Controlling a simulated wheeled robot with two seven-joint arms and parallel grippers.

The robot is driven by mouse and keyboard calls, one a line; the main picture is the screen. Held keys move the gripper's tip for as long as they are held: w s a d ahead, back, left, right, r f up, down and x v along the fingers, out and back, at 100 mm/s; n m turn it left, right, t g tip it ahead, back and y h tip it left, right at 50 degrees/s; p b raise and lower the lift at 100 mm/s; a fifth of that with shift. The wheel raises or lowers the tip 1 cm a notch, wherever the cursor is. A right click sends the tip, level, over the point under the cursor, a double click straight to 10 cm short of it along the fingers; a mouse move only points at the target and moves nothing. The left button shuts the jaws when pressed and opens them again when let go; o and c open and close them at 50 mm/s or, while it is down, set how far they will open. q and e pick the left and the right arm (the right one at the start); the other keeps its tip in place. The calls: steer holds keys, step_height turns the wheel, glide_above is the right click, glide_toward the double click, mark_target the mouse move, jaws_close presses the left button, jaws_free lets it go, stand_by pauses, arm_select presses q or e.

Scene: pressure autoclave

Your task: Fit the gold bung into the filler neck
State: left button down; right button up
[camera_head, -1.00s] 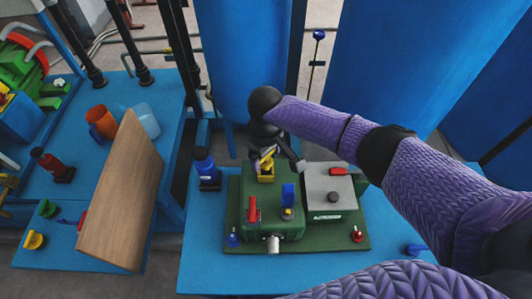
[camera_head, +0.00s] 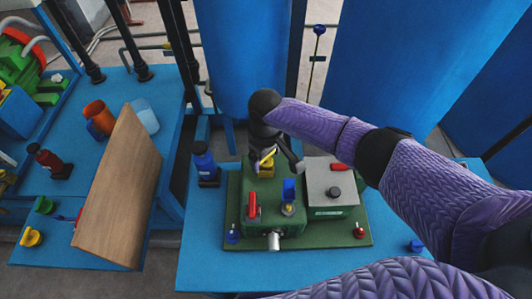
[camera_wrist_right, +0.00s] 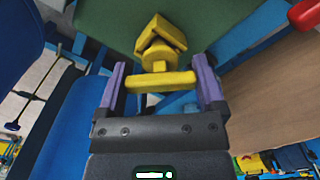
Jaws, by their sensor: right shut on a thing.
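The gold bung shows in the right wrist view as a yellow crossbar (camera_wrist_right: 160,82) with a rounded stem beyond it. My right gripper (camera_wrist_right: 160,79) is shut on the crossbar, one purple finger at each end. It also shows in the head view (camera_head: 272,157), above the back of the green machine (camera_head: 275,215). A yellow angular block (camera_head: 266,171) stands on the machine under the gripper; it lies just beyond the stem in the wrist view. I cannot tell whether this block is the filler neck, or whether the stem touches it. My left gripper is out of view.
A red lever (camera_head: 252,204), a blue lever (camera_head: 289,189) and a grey box (camera_head: 330,183) stand near the gripper. A blue bottle (camera_head: 203,160) is at left. A wooden panel (camera_head: 119,190) leans over the left bench. Blue tanks (camera_head: 240,60) rise behind.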

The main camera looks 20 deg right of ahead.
steer(key=shift+f+b, duration=0.35)
steer(key=shift+f, duration=0.2)
steer(key=o, duration=0.9)
steer(key=shift+o, duration=0.5)
step_height(320, 180, up, 10)
steer(key=p, duration=0.4)
